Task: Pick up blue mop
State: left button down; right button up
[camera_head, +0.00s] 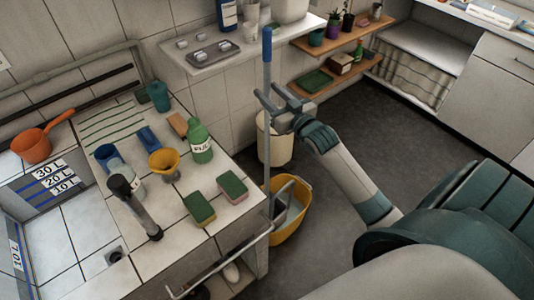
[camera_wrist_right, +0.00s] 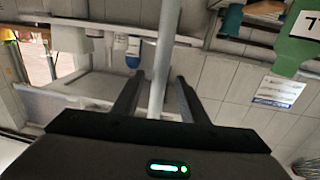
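The mop (camera_head: 267,46) stands upright in the head view, with a blue grip on top and a thin grey shaft. Its lower end goes down to the yellow bucket (camera_head: 301,216) beside the counter, and its head cannot be made out. My right gripper (camera_head: 268,98) is at the upper shaft, below the blue grip. In the right wrist view the grey mop shaft (camera_wrist_right: 166,40) runs between the two dark fingers (camera_wrist_right: 158,85), with visible gaps on both sides. The right gripper is open around the shaft. My left gripper is not in view.
The tiled counter (camera_head: 163,240) at left holds sponges, a green bottle (camera_head: 200,143), a yellow funnel (camera_head: 164,161) and an orange pot (camera_head: 38,144). A cream bin (camera_head: 275,146) stands behind the shaft. A white shelf (camera_head: 225,62) and wooden shelves (camera_head: 330,38) line the wall. The dark floor at right is clear.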

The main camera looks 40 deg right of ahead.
jog(key=shift+w, duration=0.15)
jog(key=shift+w+p, duration=0.55)
jog(key=shift+w, duration=0.2)
jog(key=w, duration=0.1)
jog(key=w+p, duration=0.1)
jog(key=w, duration=0.1)
jog(key=shift+w+d+f, duration=0.15)
jog(key=shift+w+f, duration=0.1)
jog(key=shift+w, duration=0.1)
grip_shut()
jog(key=shift+r, duration=0.1)
